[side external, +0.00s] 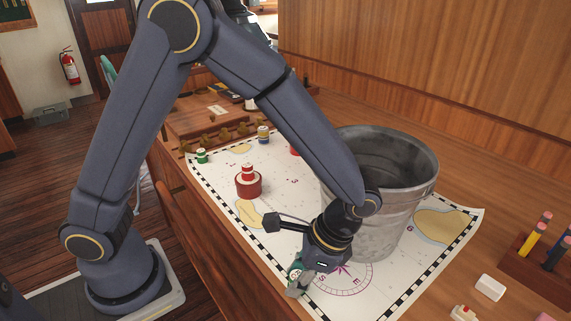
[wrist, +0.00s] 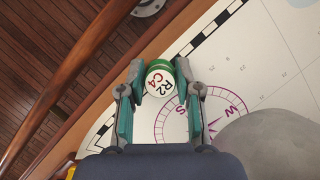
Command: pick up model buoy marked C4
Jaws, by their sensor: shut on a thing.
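The model buoy marked C4 (wrist: 159,80) is green with a white top, which carries a red C4 and a black R2 in the wrist view. My gripper (wrist: 160,72) is shut on it, with a fingertip on each side. In the side external view the gripper (side external: 297,278) points down at the chart's near edge, and the green buoy (side external: 295,270) shows only in part between the fingers. I cannot tell whether the buoy's base touches the chart.
A large metal bucket (side external: 388,220) stands on the chart (side external: 222,178), close right of my gripper. A pen holder (side external: 540,270) is at the right. The table edge runs close by.

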